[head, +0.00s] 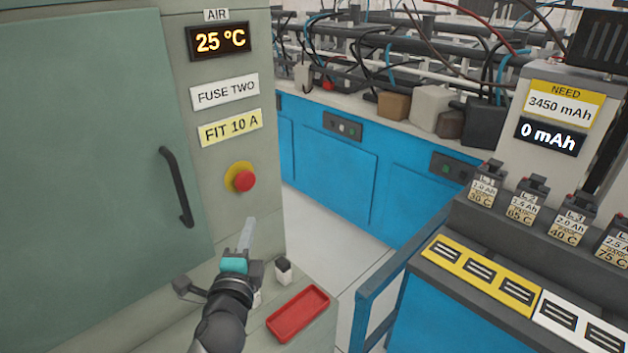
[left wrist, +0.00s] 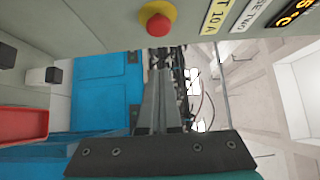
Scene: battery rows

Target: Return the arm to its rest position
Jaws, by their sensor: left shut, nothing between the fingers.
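My left gripper (head: 247,238) is in front of the grey-green cabinet, below and beside the red emergency button (head: 244,181). Its fingers point up and away, closed together with nothing between them. In the left wrist view the shut fingers of my left gripper (left wrist: 160,105) fill the middle, with the red button (left wrist: 158,25) above them in the picture. My right gripper is in neither view.
The cabinet door (head: 80,150) has a black handle (head: 176,187). A red tray (head: 297,313) and a small dark-and-white block (head: 283,270) sit on the ledge. Batteries (head: 527,199) stand on a rack at the right. Blue cabinets (head: 330,165) stand behind; floor shows between.

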